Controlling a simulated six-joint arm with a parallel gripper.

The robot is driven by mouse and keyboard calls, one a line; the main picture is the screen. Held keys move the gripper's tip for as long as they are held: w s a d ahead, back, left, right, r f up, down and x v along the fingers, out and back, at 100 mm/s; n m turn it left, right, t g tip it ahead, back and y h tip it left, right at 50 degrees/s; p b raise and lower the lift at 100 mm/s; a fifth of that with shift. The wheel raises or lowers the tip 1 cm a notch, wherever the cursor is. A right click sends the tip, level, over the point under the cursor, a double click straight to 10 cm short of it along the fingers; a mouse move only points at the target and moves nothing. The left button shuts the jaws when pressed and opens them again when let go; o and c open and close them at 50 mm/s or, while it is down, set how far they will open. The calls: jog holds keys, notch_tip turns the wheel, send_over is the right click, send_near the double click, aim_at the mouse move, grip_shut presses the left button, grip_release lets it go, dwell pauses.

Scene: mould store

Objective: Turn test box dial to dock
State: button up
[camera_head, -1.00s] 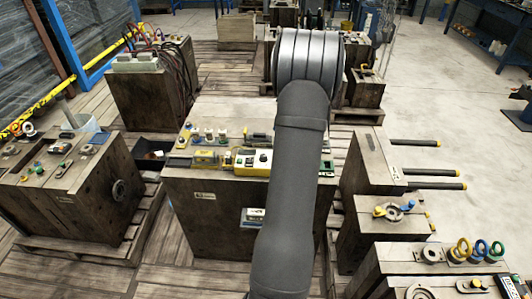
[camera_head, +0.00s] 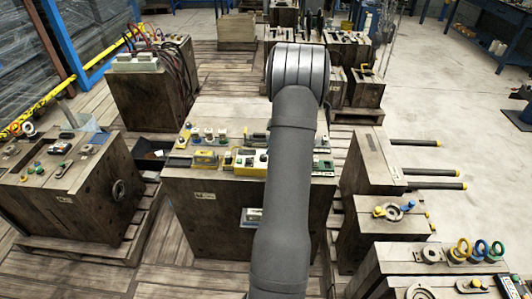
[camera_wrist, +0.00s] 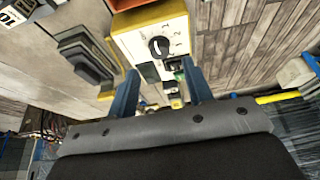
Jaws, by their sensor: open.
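The test box is a yellow box with a pale face; it shows in the wrist view (camera_wrist: 126,42) and on the middle crate's top in the head view (camera_head: 240,170), partly behind my arm. In the head view my arm hides the gripper.
Small devices crowd the crate top: a yellow unit (camera_head: 206,159) left of the test box and a green-and-white unit (camera_head: 323,167) right of it. The left crate (camera_head: 75,210) holds several small parts. Crates with rods (camera_head: 416,172) stand to the right.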

jog(key=x, duration=0.5)
jog(key=c, duration=1)
